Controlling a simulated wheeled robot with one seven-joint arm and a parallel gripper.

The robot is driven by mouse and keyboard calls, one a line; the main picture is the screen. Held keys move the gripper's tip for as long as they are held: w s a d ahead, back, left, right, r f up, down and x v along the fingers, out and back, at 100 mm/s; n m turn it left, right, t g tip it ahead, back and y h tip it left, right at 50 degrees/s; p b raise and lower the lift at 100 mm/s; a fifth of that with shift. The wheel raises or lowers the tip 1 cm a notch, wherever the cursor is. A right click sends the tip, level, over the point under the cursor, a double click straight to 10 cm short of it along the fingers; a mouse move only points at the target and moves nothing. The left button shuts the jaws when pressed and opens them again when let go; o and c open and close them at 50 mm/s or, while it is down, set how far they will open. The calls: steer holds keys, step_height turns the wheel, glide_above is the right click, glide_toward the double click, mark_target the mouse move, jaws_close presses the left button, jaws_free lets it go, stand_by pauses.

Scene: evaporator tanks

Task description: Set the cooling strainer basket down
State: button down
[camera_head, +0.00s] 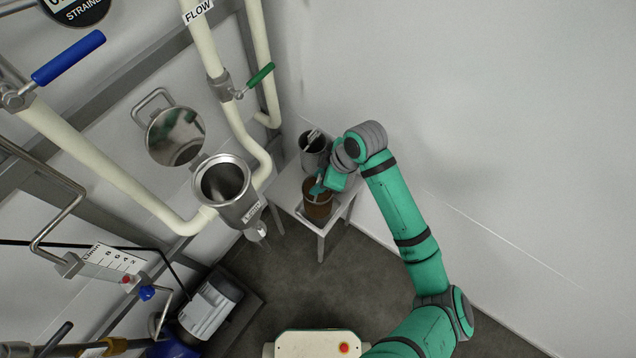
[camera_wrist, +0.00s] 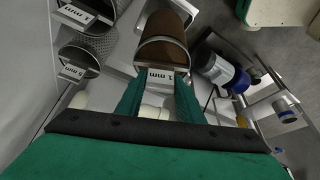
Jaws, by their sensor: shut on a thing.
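A brown strainer basket (camera_head: 317,206) with a small white label is at my gripper (camera_head: 324,184). In the wrist view my gripper (camera_wrist: 158,90) is shut on the label-and-handle side of this basket (camera_wrist: 163,50), which shows between and beyond the green fingers. In the head view the basket is over the front part of a small light table (camera_head: 286,190). I cannot tell whether its bottom touches the surface. The strainer housing (camera_head: 224,184) is an open metal cup on the pipework to the left, and its round lid (camera_head: 175,136) is swung up.
Grey mesh baskets (camera_wrist: 88,45) with white labels stand to the left of the held basket in the wrist view; one shows at the table's back (camera_head: 314,150). Pipes with a green-handled valve (camera_head: 255,80) are on the left. The wall is close behind the table.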

steer(key=shift+w+a+f, duration=0.1)
steer(key=shift+w+f, duration=0.2)
steer(key=shift+f, duration=0.05)
steer(key=shift+w+f, duration=0.1)
steer(key=shift+f, duration=1.7)
steer(key=c, duration=1.2)
jaws_free()
steer(key=v, duration=1.2)
